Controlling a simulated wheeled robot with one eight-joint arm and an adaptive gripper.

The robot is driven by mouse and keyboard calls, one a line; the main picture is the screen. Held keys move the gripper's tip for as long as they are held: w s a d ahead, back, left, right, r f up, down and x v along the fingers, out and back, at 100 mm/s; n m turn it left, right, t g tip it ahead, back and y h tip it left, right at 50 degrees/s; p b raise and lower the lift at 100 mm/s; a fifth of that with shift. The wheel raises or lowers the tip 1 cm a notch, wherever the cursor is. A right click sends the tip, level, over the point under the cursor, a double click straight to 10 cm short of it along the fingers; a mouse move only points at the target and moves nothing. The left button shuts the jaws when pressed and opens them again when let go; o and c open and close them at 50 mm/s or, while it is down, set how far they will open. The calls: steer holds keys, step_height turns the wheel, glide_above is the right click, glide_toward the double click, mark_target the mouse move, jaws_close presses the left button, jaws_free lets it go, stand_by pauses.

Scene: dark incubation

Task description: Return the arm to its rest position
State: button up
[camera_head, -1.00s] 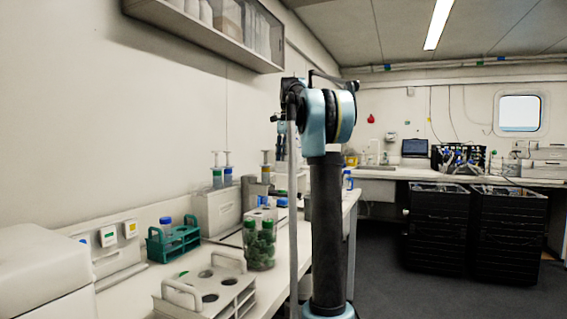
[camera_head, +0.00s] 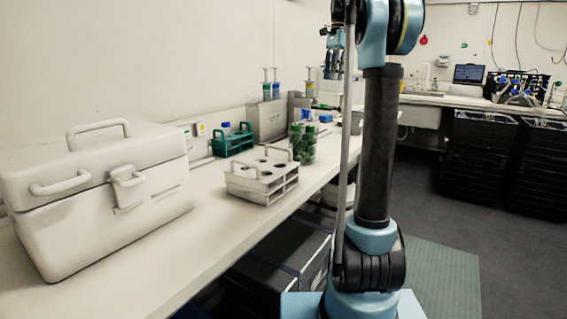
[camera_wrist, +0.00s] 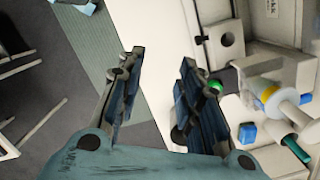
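My arm stands upright on its column at the right-centre of the head view, with its upper joint cut off by the top edge. My gripper (camera_head: 335,62) hangs behind the upper arm, partly hidden by a thin rod. In the wrist view my gripper (camera_wrist: 155,98) has its two dark fingers well apart. Nothing is held between them; floor and the pale bench edge show beyond.
The bench (camera_head: 215,225) runs along the left wall. It carries a white cooler box (camera_head: 95,205), a white rack (camera_head: 262,182), a green rack (camera_head: 232,143) and a jar with green contents (camera_head: 303,143). Black crates (camera_head: 480,160) stand at right. Floor between is clear.

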steer(key=s+f+n+t, duration=0.1)
steer(key=s+f+n, duration=0.2)
steer(key=s+f, duration=0.6)
steer(key=s+f+n, duration=0.4)
steer(key=s+f, duration=0.3)
steer(key=s, duration=0.5)
steer(key=s+f+n, duration=0.2)
steer(key=s+f, duration=0.4)
steer(key=f, duration=0.3)
steer(key=s+f+n+t, duration=0.1)
steer(key=s+f+n, duration=0.1)
steer(key=s+f, duration=0.4)
steer(key=s+f+n+t+h, duration=0.1)
steer(key=s+f+n, duration=0.1)
steer(key=s+f, duration=0.5)
step_height(320, 180, down, 6)
steer(key=shift+a+r, duration=0.15)
steer(key=shift+a, duration=0.1)
steer(key=shift+w+f, duration=0.2)
steer(key=shift+w, duration=0.3)
